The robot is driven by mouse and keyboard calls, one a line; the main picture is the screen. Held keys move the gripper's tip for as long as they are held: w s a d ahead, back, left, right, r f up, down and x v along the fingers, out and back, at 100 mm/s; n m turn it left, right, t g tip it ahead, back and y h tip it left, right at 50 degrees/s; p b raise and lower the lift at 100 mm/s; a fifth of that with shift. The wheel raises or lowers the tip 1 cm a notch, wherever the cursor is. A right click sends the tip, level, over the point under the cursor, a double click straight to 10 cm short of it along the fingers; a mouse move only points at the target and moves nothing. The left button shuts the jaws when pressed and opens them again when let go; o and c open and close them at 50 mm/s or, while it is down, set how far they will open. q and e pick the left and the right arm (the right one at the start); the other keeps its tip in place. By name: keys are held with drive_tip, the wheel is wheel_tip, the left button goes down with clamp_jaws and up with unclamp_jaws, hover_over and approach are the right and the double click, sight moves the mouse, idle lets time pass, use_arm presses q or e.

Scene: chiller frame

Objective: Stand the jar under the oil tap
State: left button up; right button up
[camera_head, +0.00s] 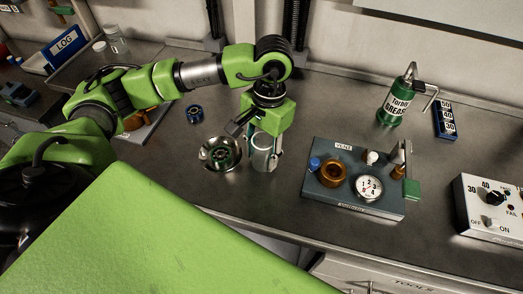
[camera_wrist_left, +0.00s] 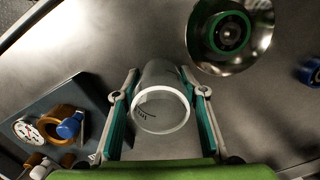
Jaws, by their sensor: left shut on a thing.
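The jar (camera_head: 263,155) is a clear, pale cylinder near the middle of the bench. My left gripper (camera_head: 261,160) comes down on it from above and is shut around its sides. In the left wrist view the jar (camera_wrist_left: 161,98) sits between the two green-padded fingers (camera_wrist_left: 160,108), its open rim facing the camera. I cannot tell if its base touches the bench. No part is clearly labelled as the oil tap. A valve panel (camera_head: 330,200) marked VENT stands to the right, with a brass ring, a gauge and a spout-like fitting (camera_head: 400,155). My right gripper is not in view.
A shiny metal bowl-shaped part (camera_head: 207,160) with a green centre stands close left of the jar. A green grease can (camera_head: 397,98) and a switch box (camera_head: 492,210) stand farther right. Bare bench lies behind the panel.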

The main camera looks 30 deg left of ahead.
use_arm(q)
drive_tip(key=shift+f+b, duration=0.2)
drive_tip(key=shift+b, duration=0.1)
drive_tip(key=o, duration=0.8)
drive_tip(key=shift+r, duration=0.15)
